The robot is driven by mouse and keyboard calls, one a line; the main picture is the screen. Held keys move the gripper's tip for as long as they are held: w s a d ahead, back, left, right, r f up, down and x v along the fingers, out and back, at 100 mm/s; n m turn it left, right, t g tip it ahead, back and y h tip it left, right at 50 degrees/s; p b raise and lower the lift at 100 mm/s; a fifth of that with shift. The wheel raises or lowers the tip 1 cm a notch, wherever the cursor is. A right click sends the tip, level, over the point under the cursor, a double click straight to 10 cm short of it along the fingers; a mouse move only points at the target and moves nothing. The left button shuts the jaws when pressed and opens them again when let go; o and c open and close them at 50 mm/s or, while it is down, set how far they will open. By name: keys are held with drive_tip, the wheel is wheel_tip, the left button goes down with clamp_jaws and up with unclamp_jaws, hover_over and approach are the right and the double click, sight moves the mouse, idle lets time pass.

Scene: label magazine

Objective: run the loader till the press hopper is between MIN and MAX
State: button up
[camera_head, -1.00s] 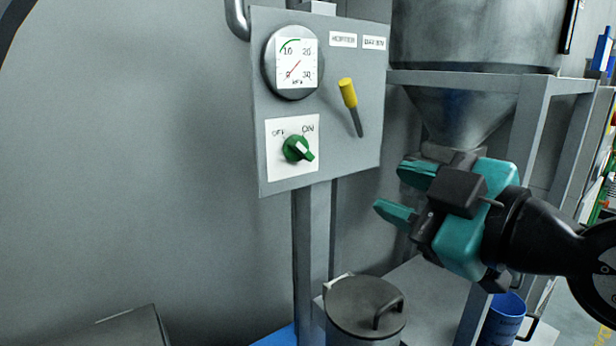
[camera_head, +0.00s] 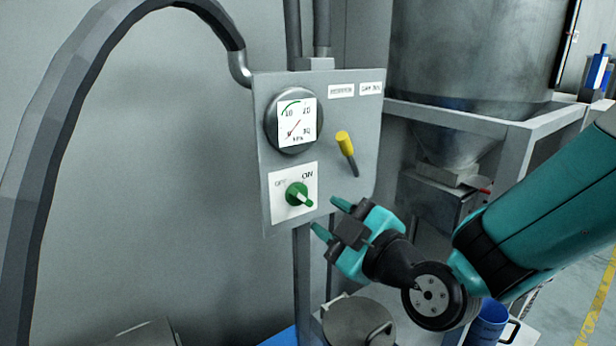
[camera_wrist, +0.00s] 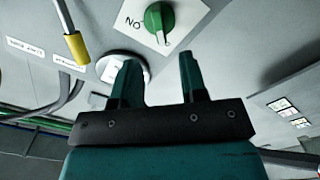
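A grey control panel (camera_head: 330,190) stands on a post. It carries a round gauge (camera_head: 297,122), a yellow-tipped lever (camera_head: 346,150) and a green rotary switch (camera_head: 298,195) on a white OFF/ON plate. The switch handle points to the lower right. The switch also shows at the top of the wrist view (camera_wrist: 160,20). My gripper (camera_head: 331,217) is open and empty, just right of and below the switch, apart from it. A large metal hopper (camera_head: 470,60) with a cone bottom stands at the right. MIN and MAX marks are not visible.
A lidded grey can (camera_head: 358,325) stands below the panel. A blue jug (camera_head: 490,322) stands at the lower right. A metal frame (camera_head: 515,130) supports the hopper. A thick dark hose (camera_head: 50,120) arcs at the left.

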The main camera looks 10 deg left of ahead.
sight(304, 200)
drive_tip(key=p+x, duration=0.2)
drive_tip(key=x, duration=0.1)
drive_tip(key=p+x, duration=0.1)
drive_tip(key=x, duration=0.1)
drive_tip(key=shift+w+a+r+p, duration=0.2)
drive_tip(key=shift+w+a+p, duration=0.05)
drive_tip(key=shift+a+p, duration=0.1)
drive_tip(key=shift+w+a+f, duration=0.2)
drive_tip(key=shift+w+a, duration=0.2)
clamp_jaws()
